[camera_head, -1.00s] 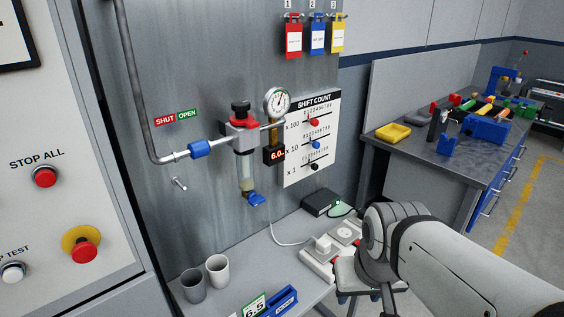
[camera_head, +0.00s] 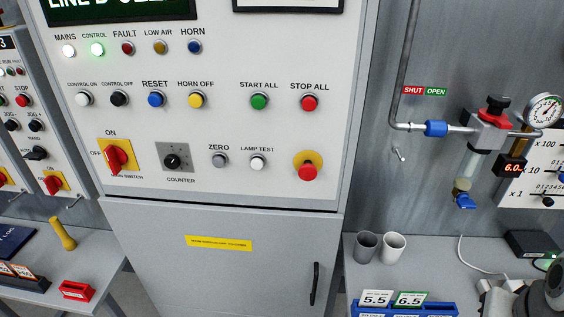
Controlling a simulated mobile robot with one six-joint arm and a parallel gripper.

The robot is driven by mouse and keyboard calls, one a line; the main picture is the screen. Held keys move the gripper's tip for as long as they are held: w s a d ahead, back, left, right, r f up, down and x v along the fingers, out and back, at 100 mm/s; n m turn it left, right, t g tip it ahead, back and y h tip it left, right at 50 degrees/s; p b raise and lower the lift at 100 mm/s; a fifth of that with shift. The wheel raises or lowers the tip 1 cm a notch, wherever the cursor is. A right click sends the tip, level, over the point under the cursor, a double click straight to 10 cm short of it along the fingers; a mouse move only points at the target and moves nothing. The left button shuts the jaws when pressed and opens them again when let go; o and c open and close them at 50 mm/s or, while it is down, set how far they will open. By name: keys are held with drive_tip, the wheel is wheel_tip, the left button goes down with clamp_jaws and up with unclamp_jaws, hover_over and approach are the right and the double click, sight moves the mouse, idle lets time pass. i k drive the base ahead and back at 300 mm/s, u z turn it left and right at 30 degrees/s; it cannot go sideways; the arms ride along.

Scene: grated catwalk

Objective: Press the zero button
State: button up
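The zero button (camera_head: 220,160) is a small grey push button in a metal ring under the label ZERO. It sits low on the pale control panel (camera_head: 230,190), between the black counter knob (camera_head: 173,161) and the white lamp test button (camera_head: 257,162). Nothing covers it. Only a part of my arm shows at the bottom right corner, well to the right of the panel. My gripper's fingers cannot be made out.
A red and yellow emergency stop (camera_head: 308,168) and a red main switch (camera_head: 117,159) stick out on either side. Below is a cabinet door with a black handle (camera_head: 314,284). The space before the panel looks clear.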

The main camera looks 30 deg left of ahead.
sight(219, 161)
drive_tip(key=u, duration=1.75)
